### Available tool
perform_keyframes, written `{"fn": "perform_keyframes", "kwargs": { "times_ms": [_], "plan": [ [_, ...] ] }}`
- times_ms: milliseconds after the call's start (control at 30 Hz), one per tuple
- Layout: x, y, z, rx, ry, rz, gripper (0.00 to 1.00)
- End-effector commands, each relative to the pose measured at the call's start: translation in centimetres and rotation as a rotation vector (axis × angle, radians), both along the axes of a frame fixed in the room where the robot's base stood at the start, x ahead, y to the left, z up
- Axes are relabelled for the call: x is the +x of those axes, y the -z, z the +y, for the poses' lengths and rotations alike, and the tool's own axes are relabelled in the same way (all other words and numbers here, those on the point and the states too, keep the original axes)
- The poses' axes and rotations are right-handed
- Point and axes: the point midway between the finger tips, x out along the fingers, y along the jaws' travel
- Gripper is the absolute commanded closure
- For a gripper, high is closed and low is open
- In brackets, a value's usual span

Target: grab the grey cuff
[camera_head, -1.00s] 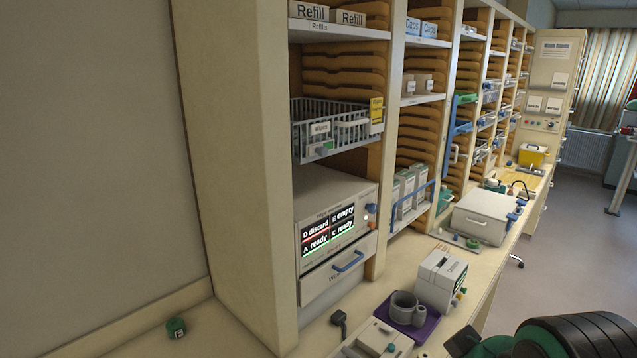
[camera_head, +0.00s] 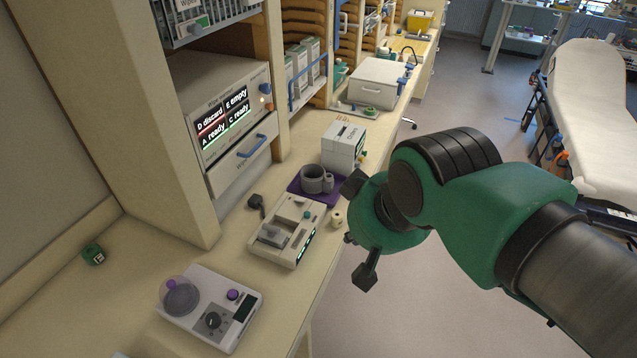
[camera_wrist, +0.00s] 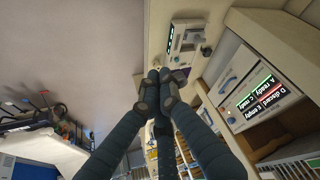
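The grey cuff (camera_head: 314,180) is a rolled ring with a smaller tube at its side. It rests on a purple mat (camera_head: 297,187) on the bench, in front of a white box. My gripper (camera_head: 359,231) is to the right of the cuff in the head view, near the bench's front edge and apart from the cuff. In the wrist view its dark fingers (camera_wrist: 160,88) come close together at the middle and overlap, so their opening is unclear. I see nothing held. I cannot make out the cuff in the wrist view.
A white device with a small screen (camera_head: 288,228) stands nearer than the mat, with a cream spool (camera_head: 338,217) beside it. The white box (camera_head: 343,146) stands behind the cuff. A scale-like device (camera_head: 208,309) is at the front. Open floor lies right, before a stretcher (camera_head: 592,110).

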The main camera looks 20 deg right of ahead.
Motion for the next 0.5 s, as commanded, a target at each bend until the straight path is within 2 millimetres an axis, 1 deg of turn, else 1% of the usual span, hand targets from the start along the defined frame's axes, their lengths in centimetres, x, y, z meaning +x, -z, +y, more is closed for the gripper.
{"fn": "perform_keyframes", "kwargs": {
  "times_ms": [33,100,267,300,500],
  "plan": [
    [0.00,0.00,0.00,0.000,0.000,0.000,1.00],
    [0.00,0.00,0.00,0.000,0.000,0.000,0.84],
    [0.00,0.00,0.00,0.000,0.000,0.000,0.52],
    [0.00,0.00,0.00,0.000,0.000,0.000,0.50],
    [0.00,0.00,0.00,0.000,0.000,0.000,0.50]
  ]
}}
